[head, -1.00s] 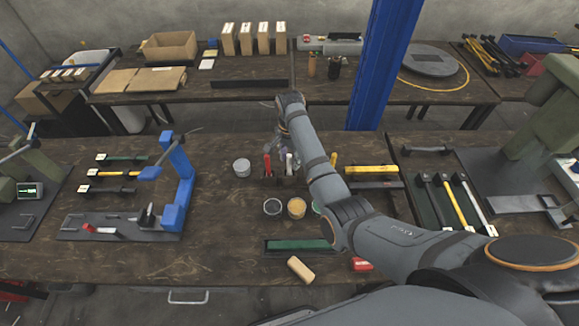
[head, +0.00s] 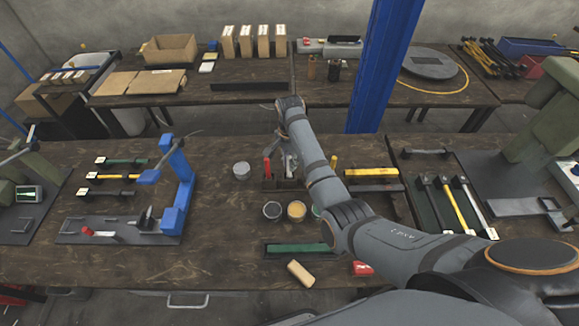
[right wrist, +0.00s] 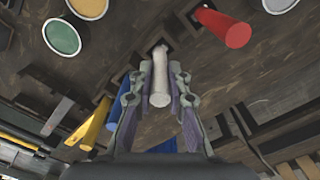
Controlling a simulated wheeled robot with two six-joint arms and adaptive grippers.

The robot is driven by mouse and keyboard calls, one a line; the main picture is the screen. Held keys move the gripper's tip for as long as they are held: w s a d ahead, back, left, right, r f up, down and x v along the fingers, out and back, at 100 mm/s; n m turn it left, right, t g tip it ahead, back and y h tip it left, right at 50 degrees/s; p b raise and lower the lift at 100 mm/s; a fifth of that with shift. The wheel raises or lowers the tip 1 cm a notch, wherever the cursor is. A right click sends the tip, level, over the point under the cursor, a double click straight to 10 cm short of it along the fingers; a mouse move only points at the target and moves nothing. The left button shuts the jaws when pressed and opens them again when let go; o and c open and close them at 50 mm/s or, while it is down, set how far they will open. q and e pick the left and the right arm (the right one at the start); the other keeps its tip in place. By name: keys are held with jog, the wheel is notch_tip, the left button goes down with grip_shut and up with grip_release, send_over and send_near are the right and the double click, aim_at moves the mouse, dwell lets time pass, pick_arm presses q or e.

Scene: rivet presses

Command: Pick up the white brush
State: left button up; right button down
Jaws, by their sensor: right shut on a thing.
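The white brush (right wrist: 160,82) stands in a dark holder, and its pale handle shows between the fingers in the right wrist view. My right gripper (right wrist: 160,94) is shut on this handle. In the head view my right gripper (head: 288,146) is over the holder on the bench, partly hidden by my own arm. A red handle (right wrist: 222,27) stands beside the white one, and it also shows in the head view (head: 267,167). Blue (right wrist: 118,97) and yellow (right wrist: 90,124) handles are on the other side. My left gripper is out of view.
Small cups stand near the holder: a metal one (head: 241,170), a dark one (head: 272,211) and a yellow-filled one (head: 297,210). A blue press frame (head: 178,185) stands to the left. A green-lined tray (head: 297,248) and a wooden block (head: 300,272) lie at the front.

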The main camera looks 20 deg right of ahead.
notch_tip(320, 180, up, 6)
jog(key=shift+f+b, duration=0.1)
jog(key=shift+b, duration=0.55)
jog(key=shift+r+p, duration=0.85)
jog(key=shift+r, duration=0.95)
